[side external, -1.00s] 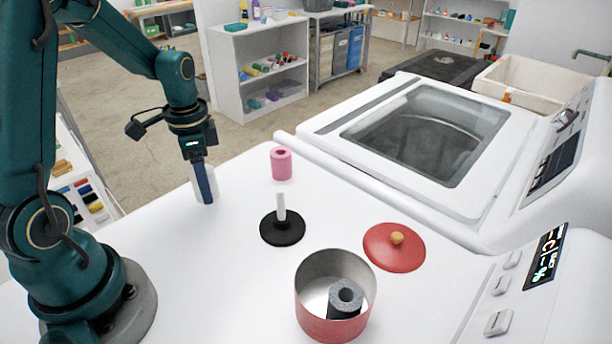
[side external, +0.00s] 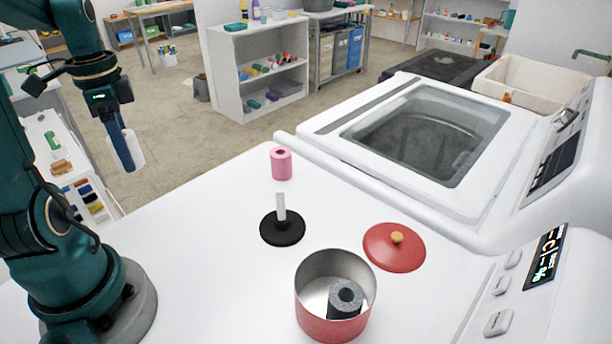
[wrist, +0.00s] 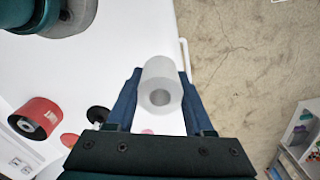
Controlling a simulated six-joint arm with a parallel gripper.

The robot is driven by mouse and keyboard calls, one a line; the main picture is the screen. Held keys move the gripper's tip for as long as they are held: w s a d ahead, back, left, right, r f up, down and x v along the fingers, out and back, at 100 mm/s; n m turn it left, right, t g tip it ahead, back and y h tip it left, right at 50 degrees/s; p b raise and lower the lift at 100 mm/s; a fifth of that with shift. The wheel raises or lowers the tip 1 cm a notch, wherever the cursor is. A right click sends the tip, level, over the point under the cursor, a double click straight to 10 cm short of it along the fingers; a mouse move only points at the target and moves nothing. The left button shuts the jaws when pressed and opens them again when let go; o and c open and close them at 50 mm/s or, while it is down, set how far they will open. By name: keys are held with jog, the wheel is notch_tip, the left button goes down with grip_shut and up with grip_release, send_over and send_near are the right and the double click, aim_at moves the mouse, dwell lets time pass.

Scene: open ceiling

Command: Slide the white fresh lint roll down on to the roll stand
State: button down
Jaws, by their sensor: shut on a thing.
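The white lint roll (wrist: 161,84) is held between the two blue fingers of my gripper (wrist: 160,100) in the wrist view, with its bore visible. In the side view my gripper (side external: 124,150) is shut on the white roll (side external: 137,150), raised at the left, near the work surface's left edge. One finger hides part of the roll there. The roll stand (side external: 282,228) has a black round base and an upright white post (side external: 281,206). It stands bare on the white top, well to the right of my gripper.
A pink roll (side external: 281,163) stands behind the stand. A red pot (side external: 335,300) holding a dark grey roll (side external: 345,298) is in front, with its red lid (side external: 394,247) lying to the right. The white top (side external: 190,240) is clear between my base and the stand.

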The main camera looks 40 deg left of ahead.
jog(key=n, duration=0.1)
notch_tip(320, 180, up, 4)
jog(key=m, duration=0.2)
send_over(280, 191)
jog(key=shift+f, duration=2.35)
jog(key=shift+f, duration=2.25)
